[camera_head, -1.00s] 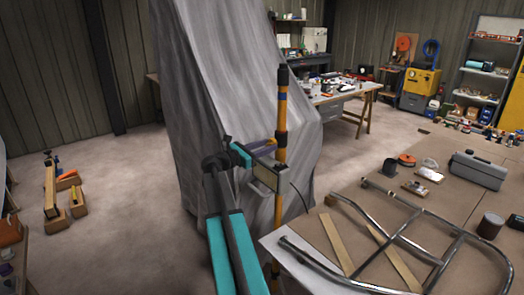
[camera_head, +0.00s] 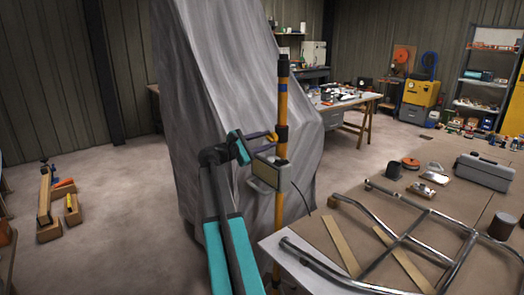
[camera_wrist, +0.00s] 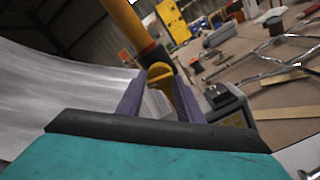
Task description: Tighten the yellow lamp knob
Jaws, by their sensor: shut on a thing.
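The yellow lamp knob (camera_wrist: 161,73) shows in the wrist view between the purple fingers of my gripper (camera_wrist: 160,100), beside the pole. My gripper is shut on it, and the fingers hide part of it. The yellow pole (camera_head: 283,103) stands upright with dark collars. The lamp (camera_head: 285,179), a grey box with a cable, hangs at the pole just below my gripper (camera_head: 265,137) in the head view. In the wrist view the lamp (camera_wrist: 230,106) is right of the fingers. The knob is too small to make out in the head view.
A grey draped cover (camera_head: 215,80) rises close behind the pole and my arm. A workbench (camera_head: 310,228) with a bent tube frame (camera_head: 400,240) and wooden strips stands right of the pole. Wooden blocks (camera_head: 46,205) lie on the floor at left.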

